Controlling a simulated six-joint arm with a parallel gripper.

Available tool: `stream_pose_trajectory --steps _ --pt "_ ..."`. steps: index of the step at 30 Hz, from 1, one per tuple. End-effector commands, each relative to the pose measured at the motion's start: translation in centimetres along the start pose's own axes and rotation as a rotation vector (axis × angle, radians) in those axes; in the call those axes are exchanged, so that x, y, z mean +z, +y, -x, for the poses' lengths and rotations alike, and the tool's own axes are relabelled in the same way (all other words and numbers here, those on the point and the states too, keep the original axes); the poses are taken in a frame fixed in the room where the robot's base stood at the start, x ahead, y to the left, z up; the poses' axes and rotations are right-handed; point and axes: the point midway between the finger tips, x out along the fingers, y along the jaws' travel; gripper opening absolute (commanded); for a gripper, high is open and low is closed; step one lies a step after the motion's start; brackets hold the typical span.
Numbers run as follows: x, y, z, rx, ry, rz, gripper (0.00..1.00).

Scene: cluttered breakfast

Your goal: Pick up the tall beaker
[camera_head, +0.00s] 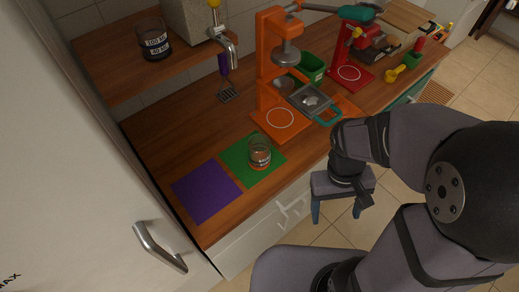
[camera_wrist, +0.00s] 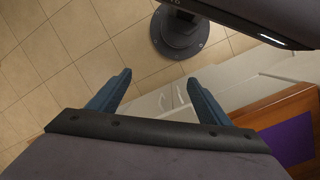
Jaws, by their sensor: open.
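A clear glass beaker (camera_head: 259,155) with reddish-brown contents or markings stands upright on the green mat (camera_head: 236,164) on the wooden counter. A second glass vessel (camera_head: 153,40) with a dark label reading "100 ML 40 ML" stands on the wooden shelf at the upper left. I cannot tell for certain which is the tall beaker. My gripper (camera_head: 336,209) is open and empty, with blue fingers pointing down in front of the counter, to the right of the beaker on the mat. In the wrist view my gripper (camera_wrist: 160,79) has nothing between its fingers; no beaker shows there.
A purple mat (camera_head: 207,192) lies left of the green one. An orange press (camera_head: 280,85) and a red press (camera_head: 350,55) stand farther along the counter. A white door with a handle (camera_head: 158,248) fills the left. Floor below the gripper is clear.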

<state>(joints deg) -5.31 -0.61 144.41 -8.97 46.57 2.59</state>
Motion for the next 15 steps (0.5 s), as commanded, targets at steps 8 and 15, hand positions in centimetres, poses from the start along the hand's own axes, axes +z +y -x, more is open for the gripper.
stream_pose_trajectory --steps 8,15 --pt "2.4 4.7 2.5 0.429 -0.375 0.425 0.72" --pt "-2.8 7.7 7.9 0.970 -0.543 0.789 0.72"
